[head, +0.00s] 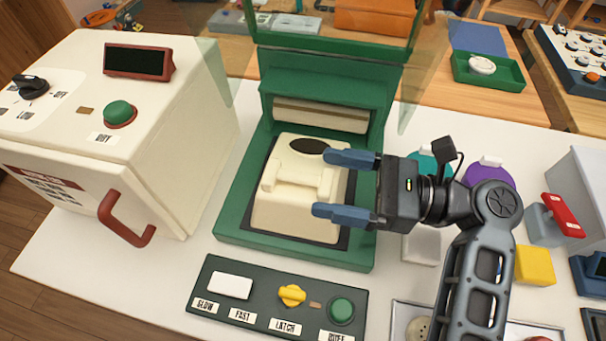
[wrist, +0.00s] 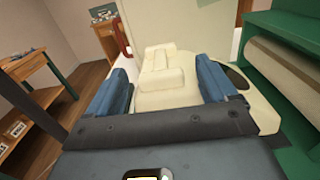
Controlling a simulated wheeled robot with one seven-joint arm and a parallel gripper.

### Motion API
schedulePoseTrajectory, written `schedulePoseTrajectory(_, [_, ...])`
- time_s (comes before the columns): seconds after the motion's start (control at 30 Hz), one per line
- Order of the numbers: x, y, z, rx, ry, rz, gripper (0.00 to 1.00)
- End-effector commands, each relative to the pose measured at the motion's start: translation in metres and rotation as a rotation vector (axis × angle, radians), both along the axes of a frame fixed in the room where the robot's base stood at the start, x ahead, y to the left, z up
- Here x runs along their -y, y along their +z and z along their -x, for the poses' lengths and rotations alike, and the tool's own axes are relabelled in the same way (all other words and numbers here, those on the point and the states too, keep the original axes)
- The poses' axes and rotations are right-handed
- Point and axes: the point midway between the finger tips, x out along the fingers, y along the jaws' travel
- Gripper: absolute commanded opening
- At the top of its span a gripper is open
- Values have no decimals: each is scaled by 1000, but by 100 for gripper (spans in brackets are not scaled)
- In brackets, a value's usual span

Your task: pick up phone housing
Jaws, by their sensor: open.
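The cream phone housing (head: 292,212) sits in the dark recess of the green machine (head: 229,219). It has a raised cradle on top and a dark oval near its back edge. My gripper (head: 331,187) is open above the right part of the housing, fingers pointing left, with one blue finger toward the back and one toward the front. In the wrist view the housing (wrist: 163,97) shows between the two blue fingers (wrist: 165,88). I cannot tell whether the fingers touch it.
A white machine (head: 200,110) with a red handle stands at left. A control panel (head: 259,291) with a white switch, yellow knob and green button lies in front. A roller (head: 320,115) and clear guard are behind the housing. A yellow block (head: 535,265) lies at right.

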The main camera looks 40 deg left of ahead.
Motion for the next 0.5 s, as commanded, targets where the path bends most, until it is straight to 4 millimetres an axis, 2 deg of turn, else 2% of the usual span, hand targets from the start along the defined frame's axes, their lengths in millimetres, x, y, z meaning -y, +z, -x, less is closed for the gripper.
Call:
schedulePoseTrajectory(0.2, [-23,1,15,1,0,1,85])
schedulePoseTrajectory(0.5, [-26,0,16,1,-2,0,84])
